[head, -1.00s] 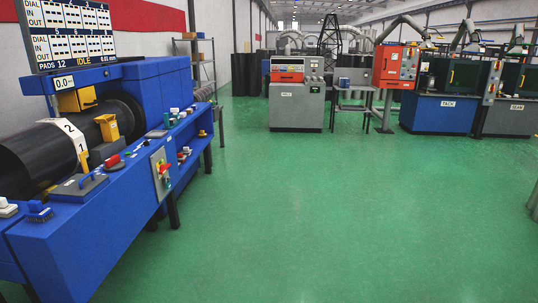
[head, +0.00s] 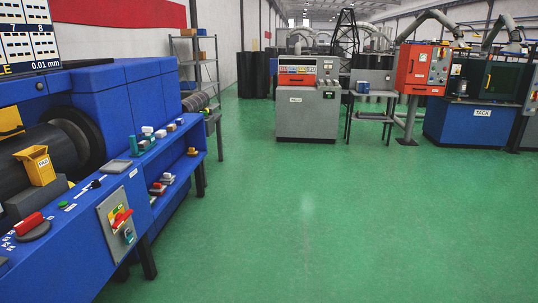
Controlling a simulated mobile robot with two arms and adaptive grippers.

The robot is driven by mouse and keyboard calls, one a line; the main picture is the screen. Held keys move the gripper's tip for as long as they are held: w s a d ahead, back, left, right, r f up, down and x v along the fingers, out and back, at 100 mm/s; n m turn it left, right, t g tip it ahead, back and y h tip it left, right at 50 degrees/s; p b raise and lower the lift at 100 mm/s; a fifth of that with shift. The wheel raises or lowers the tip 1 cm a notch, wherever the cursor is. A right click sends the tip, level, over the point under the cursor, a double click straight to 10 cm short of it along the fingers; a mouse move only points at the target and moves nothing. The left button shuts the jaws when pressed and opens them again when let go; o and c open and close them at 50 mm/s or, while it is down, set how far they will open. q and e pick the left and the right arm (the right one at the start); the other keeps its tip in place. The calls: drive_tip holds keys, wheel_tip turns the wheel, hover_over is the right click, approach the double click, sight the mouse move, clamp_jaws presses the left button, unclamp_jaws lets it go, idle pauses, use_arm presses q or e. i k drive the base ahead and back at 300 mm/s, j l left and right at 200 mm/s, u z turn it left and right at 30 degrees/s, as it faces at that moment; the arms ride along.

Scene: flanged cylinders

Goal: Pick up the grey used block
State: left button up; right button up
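I cannot make out for sure which thing is the grey used block. In the head view a flat grey pad (head: 116,166) lies on top of the blue machine bench (head: 75,235). Several small pieces with white, blue and brown tops, such as a white-topped one (head: 147,131), stand behind it along the bench edge. On the lower side shelf sit a red-topped piece (head: 157,188), a white-topped piece (head: 168,178) and a brown-topped piece (head: 192,152), some on grey bases. Neither of my grippers is in view.
A control box with a red switch (head: 119,218) is on the bench front. A yellow holder (head: 38,165) stands by the black roller. A grey cabinet (head: 308,115), a small table (head: 370,93) and a blue TACK machine (head: 480,122) stand ahead. The green floor (head: 330,220) is clear.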

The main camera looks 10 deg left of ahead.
sight(143, 143)
drive_tip(key=i+u, duration=0.1)
drive_tip(key=i, duration=0.55)
drive_tip(key=i+u, duration=0.15)
drive_tip(key=i, duration=0.5)
drive_tip(key=i+l+u, duration=0.1)
drive_tip(key=i, duration=0.55)
drive_tip(key=i+j+u, duration=0.1)
drive_tip(key=i+u, duration=0.15)
drive_tip(key=i, duration=0.45)
drive_tip(key=i+u, duration=0.2)
drive_tip(key=i, duration=0.5)
drive_tip(key=i+l+u, duration=0.25)
drive_tip(key=i, duration=0.45)
drive_tip(key=i+l+u, duration=0.15)
drive_tip(key=i+u, duration=0.3)
drive_tip(key=i, duration=0.15)
